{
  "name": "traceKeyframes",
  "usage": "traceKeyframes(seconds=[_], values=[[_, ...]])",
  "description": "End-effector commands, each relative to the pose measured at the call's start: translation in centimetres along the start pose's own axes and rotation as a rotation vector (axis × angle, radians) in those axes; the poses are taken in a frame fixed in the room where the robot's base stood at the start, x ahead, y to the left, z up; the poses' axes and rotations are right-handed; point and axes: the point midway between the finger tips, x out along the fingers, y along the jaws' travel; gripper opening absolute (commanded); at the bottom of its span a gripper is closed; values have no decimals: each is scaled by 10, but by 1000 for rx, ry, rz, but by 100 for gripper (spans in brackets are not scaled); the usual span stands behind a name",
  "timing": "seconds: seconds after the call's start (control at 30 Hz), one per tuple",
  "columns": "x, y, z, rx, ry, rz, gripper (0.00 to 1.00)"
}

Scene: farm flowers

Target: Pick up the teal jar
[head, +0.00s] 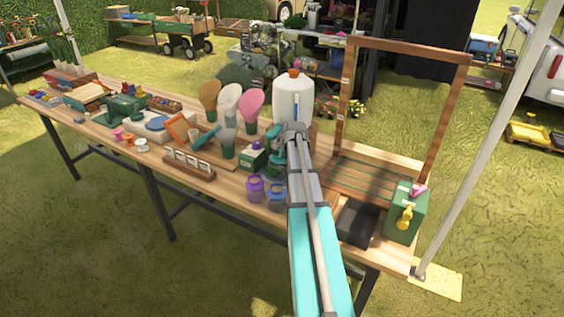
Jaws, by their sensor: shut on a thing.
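The teal jar (273,171) is on the right half of the wooden table, just behind a purple jar and a blue jar. My gripper (276,156) is shut on it from above, left of my arm's end. The jaws and the jar are small and dark here, and their outlines merge. I cannot tell whether the jar's base touches the table. The purple jar (255,189) and the blue jar (277,196) stand upright in front. My arm passes close to the blue jar's right side in the picture.
A green box (252,158) stands close left of the teal jar. Behind are a white canister (293,97) and several paddle-shaped items. A wooden frame (408,48), a dark tray (358,222) and a green dispenser (405,212) are at right. Small items crowd the left.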

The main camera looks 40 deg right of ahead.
Motion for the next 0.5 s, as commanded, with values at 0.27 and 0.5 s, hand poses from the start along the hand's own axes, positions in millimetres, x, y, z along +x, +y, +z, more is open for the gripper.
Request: traceKeyframes(seconds=[0.27,0.5], values=[[-18,2,6,0,0,0,0],[-53,9,30,2,1,0,0]])
